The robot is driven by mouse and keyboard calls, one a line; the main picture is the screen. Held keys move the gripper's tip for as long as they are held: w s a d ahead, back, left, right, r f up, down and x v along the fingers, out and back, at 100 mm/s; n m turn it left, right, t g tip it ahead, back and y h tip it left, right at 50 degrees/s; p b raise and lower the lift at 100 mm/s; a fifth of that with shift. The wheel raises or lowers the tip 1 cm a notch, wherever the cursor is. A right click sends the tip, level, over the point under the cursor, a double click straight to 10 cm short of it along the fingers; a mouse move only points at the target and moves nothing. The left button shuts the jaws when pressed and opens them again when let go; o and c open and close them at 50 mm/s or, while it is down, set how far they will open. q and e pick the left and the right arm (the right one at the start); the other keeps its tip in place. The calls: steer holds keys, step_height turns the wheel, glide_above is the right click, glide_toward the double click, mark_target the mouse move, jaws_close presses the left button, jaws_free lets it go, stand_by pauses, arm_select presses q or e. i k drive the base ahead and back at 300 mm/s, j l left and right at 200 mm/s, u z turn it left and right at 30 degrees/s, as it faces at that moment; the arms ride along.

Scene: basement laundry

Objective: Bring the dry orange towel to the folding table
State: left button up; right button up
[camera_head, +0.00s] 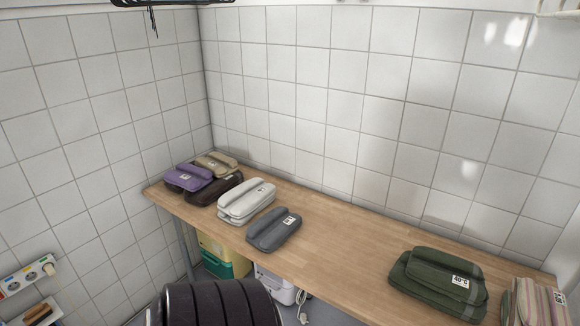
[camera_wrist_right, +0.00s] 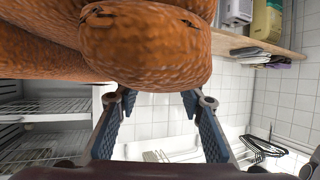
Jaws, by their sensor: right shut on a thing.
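The orange towel (camera_wrist_right: 145,55) fills the top of the right wrist view, with a thick rounded fold close to the camera. My right gripper (camera_wrist_right: 158,98) is shut on it, with one finger at each side below the fold. The towel's far parts run out of that view. The folding table (camera_head: 345,238) is a long wooden top against the tiled wall in the head view. The towel and both grippers are out of the head view.
On the table are purple (camera_head: 188,177), beige (camera_head: 215,163), dark brown (camera_head: 213,188), white (camera_head: 246,200), grey (camera_head: 273,229), green (camera_head: 438,281) and striped (camera_head: 538,303) folded textiles. Bare wood lies between grey and green. A black wire rack (camera_wrist_right: 262,147) shows in the wrist view.

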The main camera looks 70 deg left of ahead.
mark_target(314, 249)
steer(key=j+u, duration=0.45)
steer(key=j, duration=3.75)
